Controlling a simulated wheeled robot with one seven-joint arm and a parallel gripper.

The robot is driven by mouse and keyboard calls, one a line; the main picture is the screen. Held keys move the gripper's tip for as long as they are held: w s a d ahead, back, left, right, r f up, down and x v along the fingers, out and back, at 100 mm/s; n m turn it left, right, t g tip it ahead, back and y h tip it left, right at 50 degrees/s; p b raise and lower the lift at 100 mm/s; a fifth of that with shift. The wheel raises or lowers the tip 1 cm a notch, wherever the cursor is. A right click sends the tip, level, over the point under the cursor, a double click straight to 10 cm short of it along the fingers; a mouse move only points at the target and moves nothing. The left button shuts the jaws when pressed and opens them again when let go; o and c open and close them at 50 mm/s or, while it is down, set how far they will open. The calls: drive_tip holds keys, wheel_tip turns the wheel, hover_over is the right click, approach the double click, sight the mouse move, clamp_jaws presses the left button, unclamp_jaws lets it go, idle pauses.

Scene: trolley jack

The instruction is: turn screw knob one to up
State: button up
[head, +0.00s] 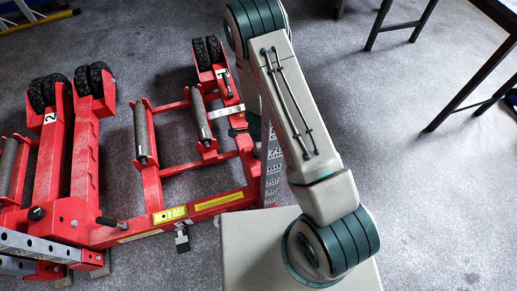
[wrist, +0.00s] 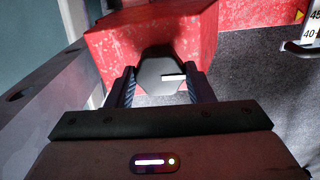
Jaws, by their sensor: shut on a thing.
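In the wrist view, the screw knob (wrist: 152,68) is a dark, roughly hexagonal knob with a white mark pointing right. It sits against the face of a red block (wrist: 105,48). My gripper (wrist: 161,88) has one finger on each side of the knob and is shut on it. In the head view, the red trolley jack marked 1 (head: 150,168) stands left of my arm. My arm covers the area of the knob there, and I cannot make out the gripper clearly.
A second red jack marked 2 (head: 52,160) stands at the left, with a black knob (head: 37,213) low on it. Black table legs (head: 460,100) stand at the upper right. A yellow ladder (head: 35,18) lies at the top left.

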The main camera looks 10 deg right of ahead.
drive_tip(key=shift+n, duration=0.5)
drive_tip(key=o, duration=1)
drive_tip(key=shift+c, duration=0.2)
wheel_tip(320, 180, up, 14)
drive_tip(key=p, duration=0.3)
drive_tip(key=shift+f, duration=0.1)
